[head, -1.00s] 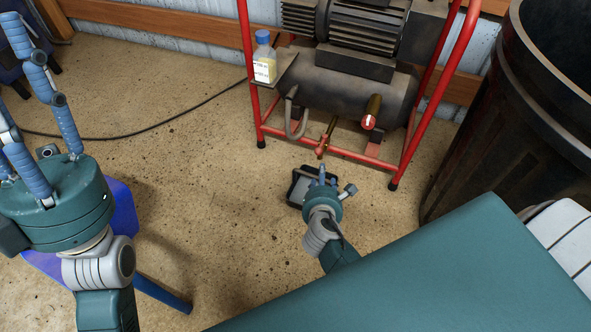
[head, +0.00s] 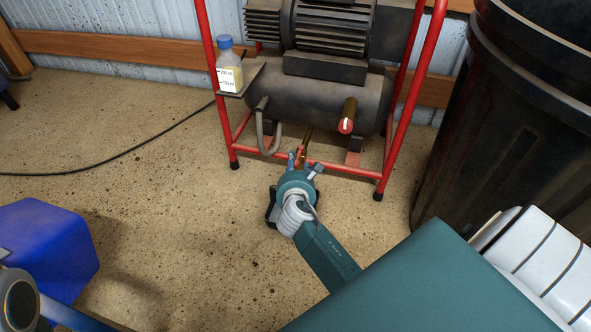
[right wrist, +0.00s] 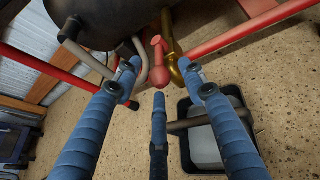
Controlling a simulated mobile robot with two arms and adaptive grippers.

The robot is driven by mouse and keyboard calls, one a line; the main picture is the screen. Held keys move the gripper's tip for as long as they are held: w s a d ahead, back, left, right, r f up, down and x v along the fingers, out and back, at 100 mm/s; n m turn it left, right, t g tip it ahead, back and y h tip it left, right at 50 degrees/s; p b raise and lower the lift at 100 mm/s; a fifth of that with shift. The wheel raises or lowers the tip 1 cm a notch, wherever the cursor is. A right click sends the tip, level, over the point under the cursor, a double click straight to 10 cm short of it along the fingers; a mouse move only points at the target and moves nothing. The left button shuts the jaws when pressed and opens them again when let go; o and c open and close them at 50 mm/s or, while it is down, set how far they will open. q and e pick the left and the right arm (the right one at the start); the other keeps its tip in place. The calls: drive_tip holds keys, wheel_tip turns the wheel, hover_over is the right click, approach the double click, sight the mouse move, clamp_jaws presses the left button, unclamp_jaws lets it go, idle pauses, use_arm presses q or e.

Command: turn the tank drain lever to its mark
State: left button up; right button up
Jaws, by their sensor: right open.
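The dark tank (head: 325,92) lies low in the red frame. Its brass drain pipe (right wrist: 173,50) comes down below it, with the red lever (right wrist: 145,72) beside the pipe in the right wrist view. My right gripper (head: 304,160) is just in front of the lever and hides part of it in the head view. In the right wrist view my right gripper (right wrist: 158,75) has its blue fingers spread, and the lever shows between and beyond the tips. I cannot tell whether any finger touches it. I cannot make out the lever's mark.
A brass stub with a red end (head: 346,125) juts from the tank. A bottle (head: 229,72) stands on a side shelf. A black tray (right wrist: 244,95) lies under my right gripper. A black bin (head: 500,130) stands right, a blue box (head: 45,250) left.

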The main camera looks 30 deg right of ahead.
drive_tip(key=shift+w+d+f, duration=0.1)
drive_tip(key=shift+w+d, duration=0.05)
drive_tip(key=shift+w, duration=0.1)
clamp_jaws()
